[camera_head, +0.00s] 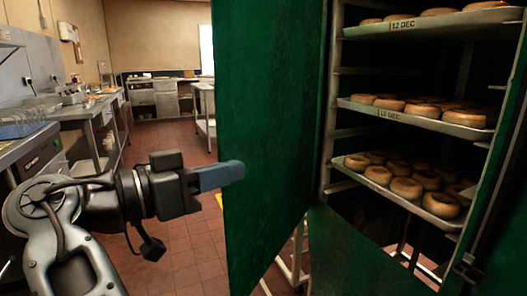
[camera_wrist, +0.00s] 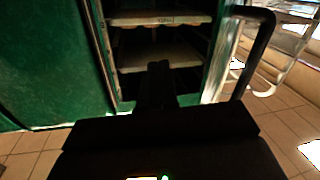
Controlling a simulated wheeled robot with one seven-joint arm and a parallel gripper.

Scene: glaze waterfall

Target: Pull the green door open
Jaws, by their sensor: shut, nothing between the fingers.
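The green door (camera_head: 268,130) stands open, swung out to the left of the green cabinet (camera_head: 365,245). It also shows at the left of the wrist view (camera_wrist: 50,60). Inside the cabinet, racks of trays (camera_head: 420,114) hold round baked goods. My gripper (camera_head: 236,172) is shut and empty, its fingertips at the outer left edge of the door in the head view. I cannot tell whether they touch it. In the wrist view the closed fingers (camera_wrist: 158,75) point towards the cabinet's opening. The door's handle cannot be made out in the head view.
A steel counter (camera_head: 90,105) with items on it runs along the left wall. A further counter (camera_head: 155,98) stands at the back. The tiled floor (camera_head: 180,240) between the counter and the door is clear. A dark curved bar (camera_wrist: 262,45) shows at right in the wrist view.

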